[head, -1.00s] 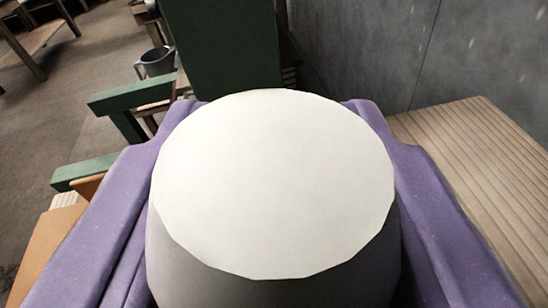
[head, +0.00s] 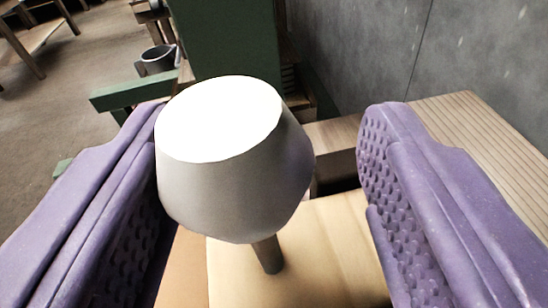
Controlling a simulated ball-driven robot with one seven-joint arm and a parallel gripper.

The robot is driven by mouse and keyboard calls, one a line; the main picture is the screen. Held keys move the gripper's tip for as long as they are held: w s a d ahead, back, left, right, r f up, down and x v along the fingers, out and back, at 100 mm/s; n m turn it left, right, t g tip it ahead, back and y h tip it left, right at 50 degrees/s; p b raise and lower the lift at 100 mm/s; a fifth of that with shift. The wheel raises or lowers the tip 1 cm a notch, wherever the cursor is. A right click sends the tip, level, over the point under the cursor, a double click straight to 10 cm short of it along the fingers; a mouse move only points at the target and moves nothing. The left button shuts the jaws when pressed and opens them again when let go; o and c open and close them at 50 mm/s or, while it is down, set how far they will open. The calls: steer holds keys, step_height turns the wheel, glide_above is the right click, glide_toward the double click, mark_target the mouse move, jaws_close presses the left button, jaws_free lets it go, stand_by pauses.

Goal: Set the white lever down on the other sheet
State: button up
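The white lever (head: 235,185) is a broad, flat-topped head on a thin grey stem. It stands between the fingers of my gripper (head: 268,125), leaning a little to the left. The stem's lower end meets a pale wooden-looking sheet (head: 325,250) below. My gripper is open, with its purple fingers wide apart. The right finger is clear of the lever. The left finger is very close to the head, and I cannot tell whether they touch. An orange-tan surface (head: 183,270) shows at the left of the pale sheet, partly hidden by the left finger.
A dark green upright panel (head: 228,50) and a green beam (head: 125,97) stand beyond the lever. A grey wall (head: 400,50) rises at right behind a ribbed wooden surface (head: 475,125). A dark bucket (head: 158,60) is at the back left, near open floor.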

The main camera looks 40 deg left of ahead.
mark_target(276, 230)
steer(key=p+v, duration=0.1)
steer(key=v, duration=0.4)
steer(key=shift+s+d, duration=0.15)
steer(key=shift+s, duration=0.1)
